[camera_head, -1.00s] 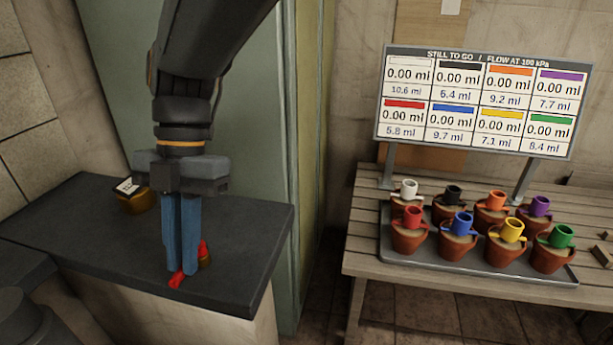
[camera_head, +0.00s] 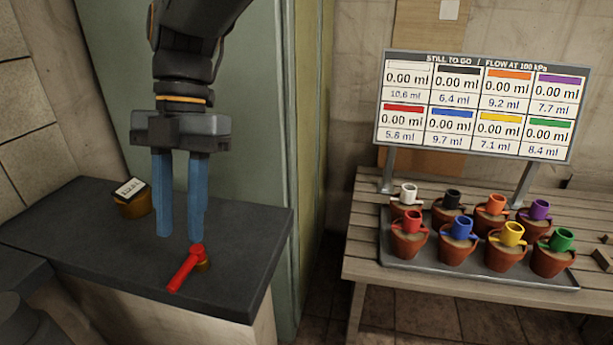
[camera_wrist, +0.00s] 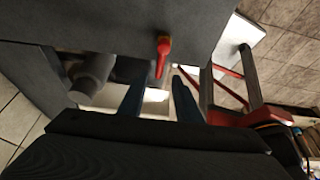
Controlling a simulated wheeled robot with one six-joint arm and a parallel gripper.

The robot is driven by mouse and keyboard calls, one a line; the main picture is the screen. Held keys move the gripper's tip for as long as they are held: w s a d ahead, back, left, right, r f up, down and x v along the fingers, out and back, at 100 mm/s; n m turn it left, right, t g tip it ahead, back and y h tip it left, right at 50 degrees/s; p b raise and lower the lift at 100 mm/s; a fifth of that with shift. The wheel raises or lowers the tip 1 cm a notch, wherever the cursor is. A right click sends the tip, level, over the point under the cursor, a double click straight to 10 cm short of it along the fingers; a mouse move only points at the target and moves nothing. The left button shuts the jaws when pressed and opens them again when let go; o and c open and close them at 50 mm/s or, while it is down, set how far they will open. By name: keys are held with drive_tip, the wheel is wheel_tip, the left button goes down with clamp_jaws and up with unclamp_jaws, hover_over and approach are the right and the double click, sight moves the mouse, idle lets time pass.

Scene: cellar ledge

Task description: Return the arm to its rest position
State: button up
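My gripper (camera_head: 180,230) hangs over the dark ledge (camera_head: 90,240) with its two blue fingers pointing down. The fingers are spread apart and nothing is between them. A red lever (camera_head: 186,268) on a small brass base lies on the ledge just below and to the right of the fingertips, apart from them. In the wrist view the red lever (camera_wrist: 162,56) shows beyond the open fingers (camera_wrist: 155,92).
A brass gauge (camera_head: 133,200) with a white display stands on the ledge's left. At right, a slatted bench (camera_head: 360,255) holds a grey tray (camera_head: 470,277) of several pots with coloured cups. A display board (camera_head: 475,105) reads 0.00 ml in every cell.

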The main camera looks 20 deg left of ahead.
drive_tip(key=shift+v, duration=0.9)
drive_tip(key=shift+w+d, duration=0.15)
drive_tip(key=shift+w, duration=0.1)
drive_tip(key=w+d+f+m+t+y+p, duration=0.1)
drive_tip(key=w+d+f+m+p, duration=0.15)
drive_tip(key=w+d+m, duration=0.9)
drive_tip(key=w+d+f+m+t+y+p, duration=0.1)
drive_tip(key=w+d+f+m, duration=0.45)
drive_tip(key=d, duration=0.85)
drive_tip(key=s+d+f+m+t+p, duration=0.1)
drive_tip(key=s+d+m, duration=0.2)
drive_tip(key=d+m, duration=0.8)
drive_tip(key=s+d+f+m+t+h+p, duration=0.1)
drive_tip(key=s+d+f+m, duration=0.1)
drive_tip(key=d+m, duration=0.8)
drive_tip(key=d, duration=0.5)
drive_tip(key=shift+s+d+f+m+p, duration=0.25)
drive_tip(key=shift+s+f+m+p, duration=0.05)
drive_tip(key=shift+s+m+p, duration=0.1)
